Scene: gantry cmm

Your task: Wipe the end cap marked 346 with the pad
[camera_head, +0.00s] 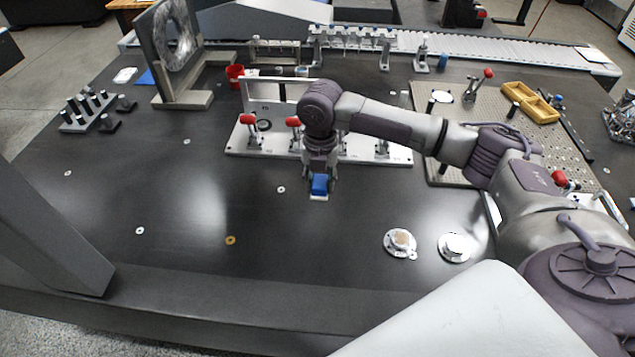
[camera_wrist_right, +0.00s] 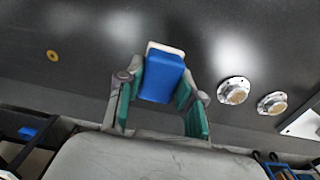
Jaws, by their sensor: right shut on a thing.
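My right gripper (camera_head: 319,178) is shut on a blue pad (camera_head: 319,186) with a white underside, held over the dark table. In the right wrist view the pad (camera_wrist_right: 163,78) sits between the green-lined fingers of the gripper (camera_wrist_right: 162,98). Two round metal end caps lie to the right, apart from the pad: one with a brownish centre (camera_head: 400,242) and one with a brighter top (camera_head: 455,247). Both also show in the wrist view, the nearer (camera_wrist_right: 234,91) and the farther (camera_wrist_right: 272,103). I cannot read a number on either cap. My left gripper is not in view.
Behind the gripper stands a white fixture plate (camera_head: 240,142) with red-handled clamps. A perforated plate (camera_head: 560,150) with yellow trays lies at the right. A dark slanted post (camera_head: 50,225) stands at the left. The table around the caps is mostly clear.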

